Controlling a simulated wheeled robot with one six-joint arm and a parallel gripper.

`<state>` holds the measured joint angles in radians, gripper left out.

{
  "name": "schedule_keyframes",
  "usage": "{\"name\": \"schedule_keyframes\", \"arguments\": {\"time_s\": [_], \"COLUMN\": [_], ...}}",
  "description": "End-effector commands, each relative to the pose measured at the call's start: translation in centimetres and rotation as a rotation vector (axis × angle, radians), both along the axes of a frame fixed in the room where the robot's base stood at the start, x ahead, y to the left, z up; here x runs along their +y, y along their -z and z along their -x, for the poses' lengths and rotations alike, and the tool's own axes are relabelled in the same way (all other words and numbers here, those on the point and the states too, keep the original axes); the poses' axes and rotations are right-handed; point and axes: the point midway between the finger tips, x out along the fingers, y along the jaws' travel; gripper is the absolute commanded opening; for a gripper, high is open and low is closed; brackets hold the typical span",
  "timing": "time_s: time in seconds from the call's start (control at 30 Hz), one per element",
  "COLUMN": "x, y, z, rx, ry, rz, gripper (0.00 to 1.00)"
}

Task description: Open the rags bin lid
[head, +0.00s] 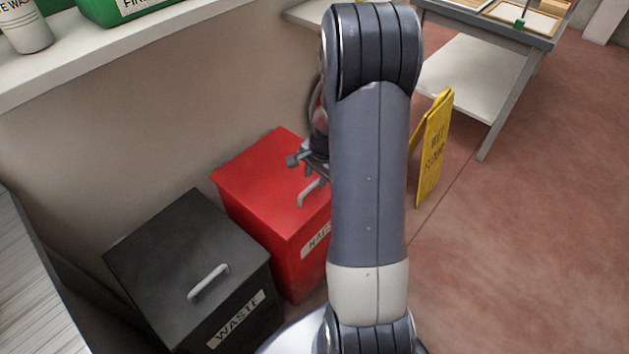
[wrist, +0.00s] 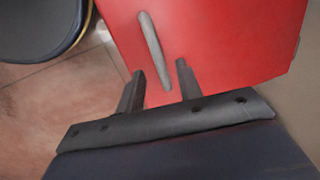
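The rags bin (head: 262,205) is a red box against the wall, its label partly hidden behind my arm. Its lid (head: 262,165) lies closed on top. The lid carries a grey bar handle (head: 309,192), which also shows in the wrist view (wrist: 154,50). My gripper (head: 302,165) is above the lid near the handle, partly hidden by my arm. In the wrist view my gripper (wrist: 160,75) is open, with its two fingers apart and nothing between them. The handle lies beyond the fingertips, its near end appearing between them; I cannot tell the remaining distance.
A black waste bin (head: 190,265) with a closed lid stands left of the red bin. A white shelf (head: 100,55) runs above along the wall. A yellow wet-floor sign (head: 434,150) and a grey table (head: 480,75) stand to the right. The floor at right is clear.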

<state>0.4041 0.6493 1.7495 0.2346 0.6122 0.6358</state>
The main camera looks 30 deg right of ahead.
Motion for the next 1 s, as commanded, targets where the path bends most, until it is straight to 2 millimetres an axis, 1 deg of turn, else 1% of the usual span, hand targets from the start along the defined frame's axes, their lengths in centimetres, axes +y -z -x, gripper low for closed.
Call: {"name": "schedule_keyframes", "arguments": {"time_s": [0.03,0.2,0.5,0.9,1.0], "x": [0.1,0.1,0.1,0.1,0.1], "y": [0.8,1.8,1.9,1.9,1.9], "z": [-0.1,-0.4,-0.4,-0.4,-0.4], "rx": [0.003,0.001,0.000,0.000,0.000], "ry": [0.000,-0.002,-0.001,-0.001,-0.001], "rz": [-0.001,0.001,0.001,0.001,0.001], "gripper": [0.34,0.34,0.33,0.01,0.00]}}
